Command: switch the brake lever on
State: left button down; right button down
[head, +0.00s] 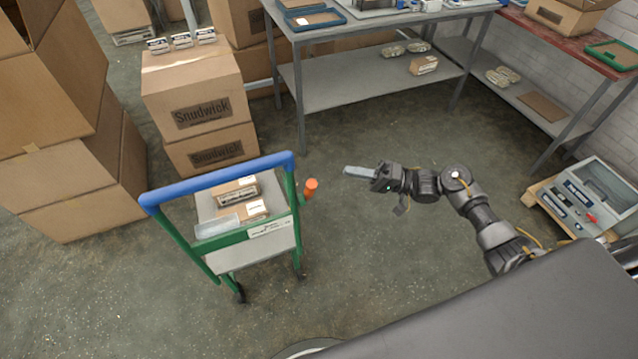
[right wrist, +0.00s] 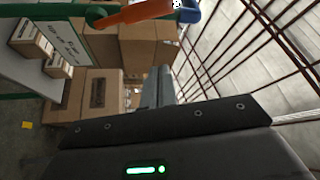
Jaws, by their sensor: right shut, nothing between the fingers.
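My right gripper (head: 348,171) is to the right of the knob in the head view, a small gap away, shut and empty. Its closed fingers also show in the right wrist view (right wrist: 158,85), apart from the grip. My left gripper is not in view.
Small boxes (head: 237,190) lie on the trolley. Stacked cardboard boxes (head: 195,95) stand behind it and at the left. A grey workbench (head: 370,75) stands at the back. A grey toolbox (head: 590,195) is at the right. The floor around my right gripper is clear.

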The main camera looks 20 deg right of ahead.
aim_at(307, 192)
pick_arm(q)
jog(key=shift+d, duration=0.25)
